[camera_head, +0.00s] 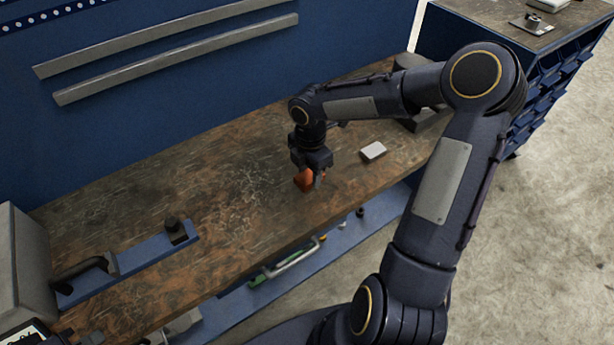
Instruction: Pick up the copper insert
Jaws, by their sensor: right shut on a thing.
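The copper insert (304,180) is a small orange-copper piece at the right part of the workbench, near its front edge. My right gripper (312,178) points down and is shut on the copper insert. The fingers partly hide it, and I cannot tell whether it still touches the bench top. My left gripper is not in view.
A small pale block (373,151) lies on the workbench (215,215) right of my right gripper. A blue fixture (130,262) with dark parts and a grey machine (22,262) stand at the left. The bench middle is clear. A blue wall (190,95) with grey rails rises behind.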

